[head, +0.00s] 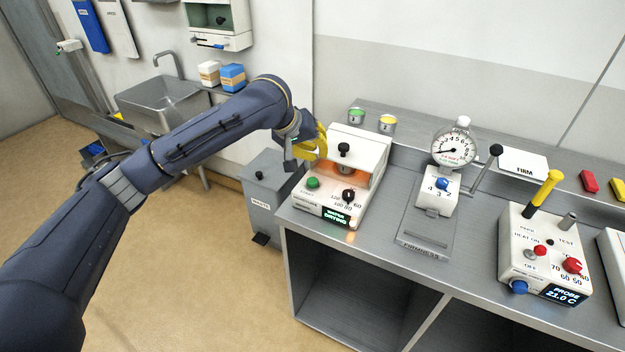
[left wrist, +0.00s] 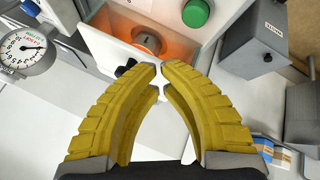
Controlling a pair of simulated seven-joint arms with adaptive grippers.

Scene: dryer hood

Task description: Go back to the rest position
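The dryer (head: 325,200) is a white unit on the grey bench, with a green button, a black knob and a lit display. Its white hood (head: 362,147) has a black handle knob, and orange light glows beneath it. The hood also shows in the left wrist view (left wrist: 115,40), with the orange interior behind it. My left gripper (head: 322,146) is beside the hood's left side in the head view. In the left wrist view its curved yellow fingers (left wrist: 160,68) nearly meet at the tips, with nothing between them. My right gripper is out of view.
A grey bin (head: 268,190) stands left of the bench. Two small tins (head: 357,116) sit behind the dryer. A dial gauge stand (head: 436,190) and a probe unit (head: 540,250) are to the right. A sink (head: 160,100) is at the far left; the floor before it is clear.

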